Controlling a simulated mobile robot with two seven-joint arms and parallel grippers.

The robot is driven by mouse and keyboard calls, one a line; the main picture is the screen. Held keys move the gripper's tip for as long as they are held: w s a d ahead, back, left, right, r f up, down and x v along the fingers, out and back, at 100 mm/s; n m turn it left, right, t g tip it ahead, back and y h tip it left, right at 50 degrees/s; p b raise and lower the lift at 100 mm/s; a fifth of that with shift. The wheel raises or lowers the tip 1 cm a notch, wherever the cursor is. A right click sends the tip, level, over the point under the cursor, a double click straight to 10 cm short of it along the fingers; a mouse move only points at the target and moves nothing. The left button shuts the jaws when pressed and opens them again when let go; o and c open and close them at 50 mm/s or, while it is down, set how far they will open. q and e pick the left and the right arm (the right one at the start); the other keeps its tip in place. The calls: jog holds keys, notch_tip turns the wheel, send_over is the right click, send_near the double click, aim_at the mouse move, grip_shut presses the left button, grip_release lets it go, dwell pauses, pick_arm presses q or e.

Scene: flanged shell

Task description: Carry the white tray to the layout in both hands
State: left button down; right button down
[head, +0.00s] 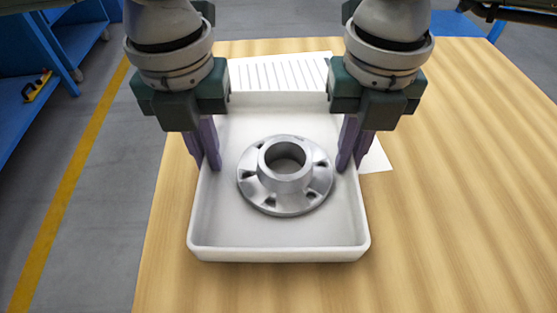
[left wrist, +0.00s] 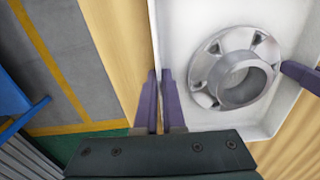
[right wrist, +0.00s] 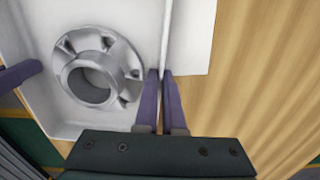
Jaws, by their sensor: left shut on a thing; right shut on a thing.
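The white tray (head: 278,254) is in the middle of the head view, over the wooden table. A grey metal flanged shell (head: 262,190) sits in it, its round collar facing up. My left gripper (head: 206,165) is shut on the tray's left side wall, with one finger inside and one outside. My right gripper (head: 350,165) is shut on the right side wall in the same way. Both wrist views show the tray wall between the fingers, at the left gripper (left wrist: 158,85) and the right gripper (right wrist: 163,85). Whether the tray touches the table is hard to tell.
A white sheet with lines (head: 282,73) lies on the wooden table (head: 460,200) behind the tray, partly hidden. Part of a white sheet (head: 377,158) shows right of the tray. The table's right side is clear. Blue shelving (head: 30,70) stands beyond the floor at left.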

pick_arm(q)
jog(key=shift+r, duration=0.25)
pick_arm(e)
jog(key=shift+r, duration=0.25)
